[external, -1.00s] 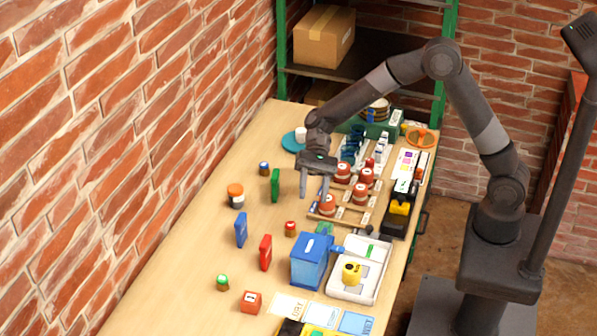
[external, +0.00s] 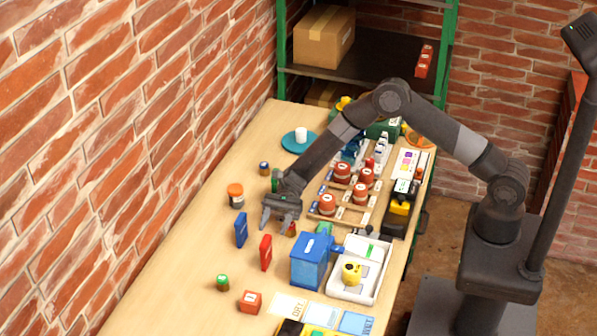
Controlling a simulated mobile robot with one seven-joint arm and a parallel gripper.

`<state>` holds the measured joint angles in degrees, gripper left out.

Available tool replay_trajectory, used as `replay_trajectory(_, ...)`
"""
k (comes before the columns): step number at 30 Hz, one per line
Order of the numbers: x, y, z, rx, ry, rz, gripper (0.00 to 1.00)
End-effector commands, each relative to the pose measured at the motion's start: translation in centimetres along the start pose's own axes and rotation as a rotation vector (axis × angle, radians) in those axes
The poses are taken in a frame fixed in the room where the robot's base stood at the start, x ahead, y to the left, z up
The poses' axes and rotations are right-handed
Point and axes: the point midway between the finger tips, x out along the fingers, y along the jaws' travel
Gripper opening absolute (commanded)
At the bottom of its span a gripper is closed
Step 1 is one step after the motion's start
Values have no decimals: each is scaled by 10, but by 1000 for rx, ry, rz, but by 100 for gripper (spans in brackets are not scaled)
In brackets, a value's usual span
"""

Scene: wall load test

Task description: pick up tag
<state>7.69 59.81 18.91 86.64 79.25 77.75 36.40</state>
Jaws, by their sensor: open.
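Several upright coloured pieces that may be tags stand on the wooden table. A blue one (external: 241,230) and a red one (external: 265,252) stand left of centre. My gripper (external: 280,231) is open and points down, above or close to the table, just behind the red piece in the picture. A small red-topped item (external: 291,230) shows by its right finger, partly covered. I cannot tell which thing is the tag, or whether the fingers touch anything. Nothing is visibly held.
An orange-lidded jar (external: 236,195) stands left of my gripper. A blue box (external: 310,261) and a white tray (external: 373,252) with a yellow item are to the right in front. A rack of red-brown pots (external: 328,206) is at the right. The brick wall borders the left.

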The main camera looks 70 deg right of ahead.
Motion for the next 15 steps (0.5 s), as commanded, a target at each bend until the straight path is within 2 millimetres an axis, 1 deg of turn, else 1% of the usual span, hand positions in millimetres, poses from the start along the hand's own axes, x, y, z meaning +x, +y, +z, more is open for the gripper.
replay_trajectory(1, 10, 0, 0, 0, 0, 2, 45)
replay_trajectory(3, 19, 0, 0, 0, 1, 1, 45)
replay_trajectory(8, 30, 0, 0, -1, 1, 1, 45)
replay_trajectory(10, 38, 0, 0, -1, 1, 2, 45)
replay_trajectory(15, 64, 1, 0, -1, 1, 3, 45)
